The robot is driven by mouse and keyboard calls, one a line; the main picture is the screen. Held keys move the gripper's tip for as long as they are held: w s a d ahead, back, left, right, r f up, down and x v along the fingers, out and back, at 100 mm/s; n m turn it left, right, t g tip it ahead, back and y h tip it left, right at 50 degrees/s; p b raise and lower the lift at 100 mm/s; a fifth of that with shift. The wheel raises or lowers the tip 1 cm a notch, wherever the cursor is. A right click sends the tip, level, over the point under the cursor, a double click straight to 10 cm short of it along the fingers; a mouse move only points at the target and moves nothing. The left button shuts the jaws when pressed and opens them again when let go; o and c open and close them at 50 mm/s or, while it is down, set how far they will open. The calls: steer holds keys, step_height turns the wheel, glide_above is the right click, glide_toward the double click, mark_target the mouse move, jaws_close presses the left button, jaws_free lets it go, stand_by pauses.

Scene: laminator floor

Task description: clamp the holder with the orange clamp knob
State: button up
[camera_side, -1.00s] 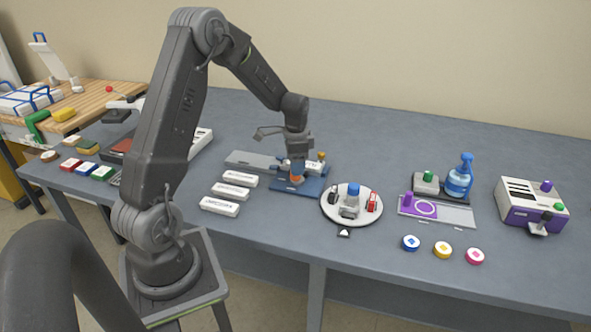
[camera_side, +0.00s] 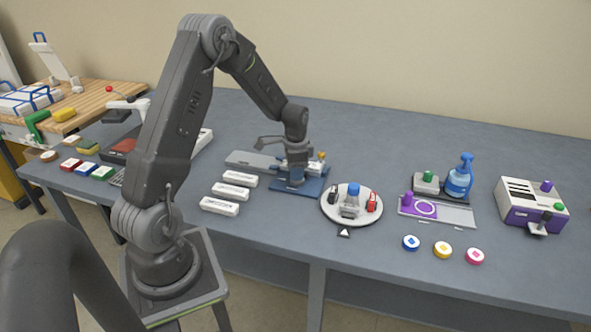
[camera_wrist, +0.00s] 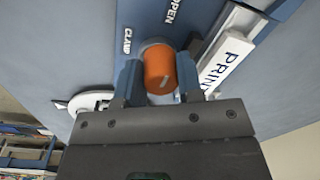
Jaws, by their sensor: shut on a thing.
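The orange clamp knob (camera_wrist: 160,70) sits between the two fingers of my gripper (camera_wrist: 159,84) in the wrist view. My gripper is shut on it, and a short pale mark shows on the knob. The knob stands on a blue plate (camera_wrist: 190,40) lettered CLAMP and OPEN. In the side view my gripper (camera_side: 296,182) points down over the blue holder base (camera_side: 312,187), and its fingers hide the knob. A white piece lettered PRIN (camera_wrist: 228,62) lies in a blue frame beside the knob; part of it is out of view.
White labelled blocks (camera_side: 231,191) lie left of the holder. A round white tray (camera_side: 342,217) with small items stands close on its right. Farther right are a purple-and-grey fixture (camera_side: 460,214), a spray bottle (camera_side: 459,181) and a purple-and-white machine (camera_side: 530,206). The table behind is mostly clear.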

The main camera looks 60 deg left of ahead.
steer(key=shift+c, duration=0.8)
steer(key=shift+n, duration=0.3)
steer(key=n, duration=1.2)
steer(key=shift+g, duration=0.3)
steer(key=n, duration=0.5)
steer(key=shift+w+a, duration=0.1)
steer(key=shift+n, duration=0.3)
steer(key=o, duration=0.9)
